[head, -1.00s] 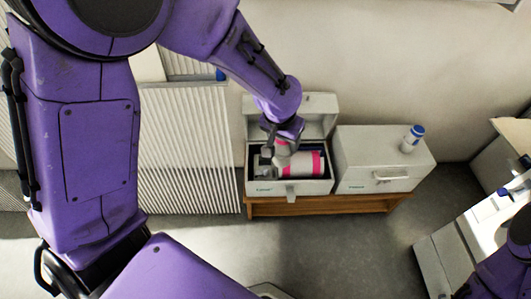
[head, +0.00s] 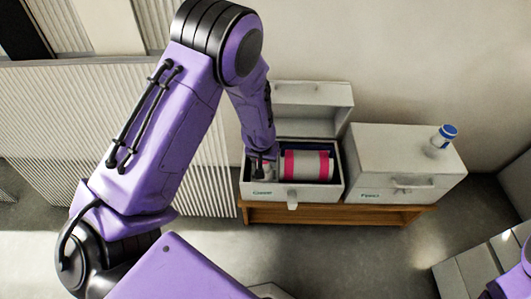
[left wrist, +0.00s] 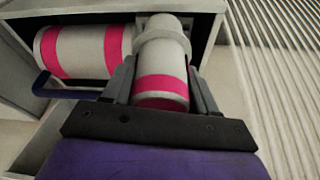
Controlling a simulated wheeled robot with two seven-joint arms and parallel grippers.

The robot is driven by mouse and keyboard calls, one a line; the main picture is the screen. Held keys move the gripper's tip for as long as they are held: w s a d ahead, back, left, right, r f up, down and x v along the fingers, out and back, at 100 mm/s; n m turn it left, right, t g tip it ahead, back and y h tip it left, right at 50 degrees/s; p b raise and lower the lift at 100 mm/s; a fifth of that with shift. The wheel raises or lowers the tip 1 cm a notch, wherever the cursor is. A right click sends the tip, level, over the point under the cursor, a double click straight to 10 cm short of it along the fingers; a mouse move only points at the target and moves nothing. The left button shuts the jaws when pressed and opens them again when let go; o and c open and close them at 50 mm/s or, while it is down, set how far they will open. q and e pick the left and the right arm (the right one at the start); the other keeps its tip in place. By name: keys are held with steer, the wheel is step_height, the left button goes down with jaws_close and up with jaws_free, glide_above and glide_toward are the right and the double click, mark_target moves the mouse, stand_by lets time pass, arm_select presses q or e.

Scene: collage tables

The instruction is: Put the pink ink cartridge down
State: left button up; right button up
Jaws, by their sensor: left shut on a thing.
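My left gripper (left wrist: 160,85) is shut on the pink ink cartridge (left wrist: 162,80), a white cylinder with a pink band and a narrower white end. In the head view the left gripper (head: 263,160) reaches down into the left part of the open case (head: 253,191), and it mostly hides the held cartridge there. A larger white cylinder with two pink bands (head: 307,165) lies in the case to its right. It also shows in the left wrist view (left wrist: 85,52), beside the held cartridge. Whether the held cartridge touches the case floor cannot be told. Only a bit of my right arm shows.
The case lid (head: 310,97) stands open behind. A closed grey case (head: 400,165) with a blue-capped white bottle (head: 443,137) on top stands to the right. Both cases rest on a wooden bench (head: 330,212). A ribbed panel (head: 120,120) is at the left.

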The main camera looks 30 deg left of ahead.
arm_select(q)
steer(key=w+a+b, duration=0.2)
steer(key=w+a, duration=0.5)
steer(key=w, duration=0.4)
step_height(320, 180, down, 12)
steer(key=shift+d+f+b, duration=0.1)
steer(key=shift+f+b, duration=0.05)
steer(key=shift+b, duration=0.85)
steer(key=shift+f, duration=0.15)
steer(key=o, duration=1.1)
steer(key=shift+o, duration=0.2)
